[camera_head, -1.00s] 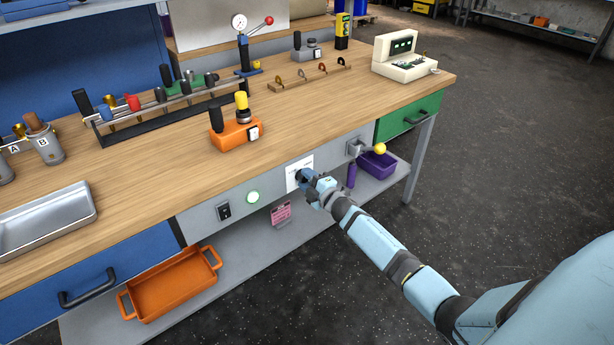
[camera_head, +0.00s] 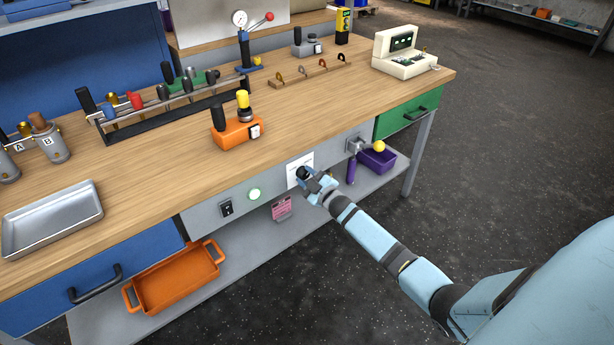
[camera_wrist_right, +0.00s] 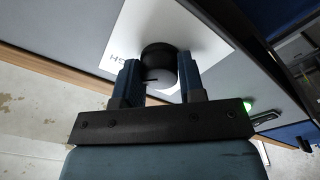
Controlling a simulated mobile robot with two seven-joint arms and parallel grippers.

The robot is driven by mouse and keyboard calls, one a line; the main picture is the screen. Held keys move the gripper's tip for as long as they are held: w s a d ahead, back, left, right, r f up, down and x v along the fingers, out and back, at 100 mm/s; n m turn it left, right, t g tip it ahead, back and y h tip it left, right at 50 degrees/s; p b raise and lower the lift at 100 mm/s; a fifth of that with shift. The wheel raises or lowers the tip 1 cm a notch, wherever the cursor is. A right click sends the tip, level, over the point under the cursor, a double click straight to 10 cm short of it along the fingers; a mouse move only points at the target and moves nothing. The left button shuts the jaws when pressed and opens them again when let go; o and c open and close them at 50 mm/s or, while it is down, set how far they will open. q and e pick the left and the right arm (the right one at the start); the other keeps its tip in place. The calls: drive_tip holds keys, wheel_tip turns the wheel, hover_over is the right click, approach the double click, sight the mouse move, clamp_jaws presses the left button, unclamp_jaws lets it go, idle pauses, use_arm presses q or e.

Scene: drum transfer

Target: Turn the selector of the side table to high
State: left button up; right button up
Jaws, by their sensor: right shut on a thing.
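The selector is a black round knob (camera_wrist_right: 159,64) on a white label plate (camera_wrist_right: 118,32) on the grey front panel. Part of the lettering shows in the right wrist view, seemingly the end of "HIGH", but the rest is hidden. My right gripper (camera_wrist_right: 158,82) has its two blue fingers on either side of the knob and is shut on it. In the head view my right gripper (camera_head: 308,178) covers most of the knob, and the plate (camera_head: 298,162) shows beside it. The knob's exact setting is hard to tell. My left gripper is not in view.
On the same panel are a lit green button (camera_head: 254,194) and a black rocker switch (camera_head: 227,208). A yellow-knobbed lever (camera_head: 379,146) juts out to the right. An orange tray (camera_head: 176,278) and a purple bin (camera_head: 377,160) sit on the lower shelf.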

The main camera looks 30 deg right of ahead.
idle(0.3)
drive_tip(key=o, duration=0.7)
drive_tip(key=shift+o, duration=1.1)
use_arm(q)
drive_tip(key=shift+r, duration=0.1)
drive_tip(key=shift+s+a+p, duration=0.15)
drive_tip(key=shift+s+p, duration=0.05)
drive_tip(key=shift+p, duration=0.85)
use_arm(e)
drive_tip(key=s+d, duration=0.1)
drive_tip(key=s, duration=1.2)
drive_tip(key=shift+s+f, duration=0.35)
drive_tip(key=shift+s, duration=0.05)
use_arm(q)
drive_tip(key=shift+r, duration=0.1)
